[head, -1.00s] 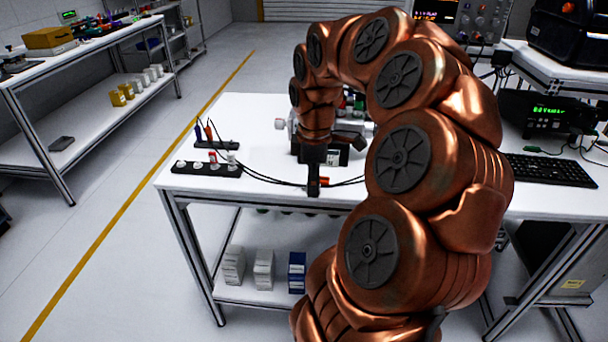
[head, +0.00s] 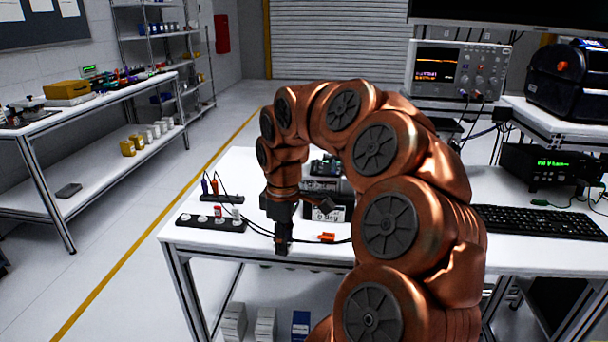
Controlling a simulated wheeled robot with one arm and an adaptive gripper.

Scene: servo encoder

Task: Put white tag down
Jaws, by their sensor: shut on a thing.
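My gripper (head: 282,246) points down over the front part of the white workbench (head: 225,258), left of a small orange piece (head: 326,237). Its dark fingers look closed together. The white tag between them is too small and too covered by the fingers to make out. A black device with a white label (head: 327,214) stands behind and to the right of the gripper, partly hidden by my arm. I cannot tell whether the fingertips touch the bench.
Black cables cross the bench near the fingers. A keyboard (head: 540,222) is at the right.

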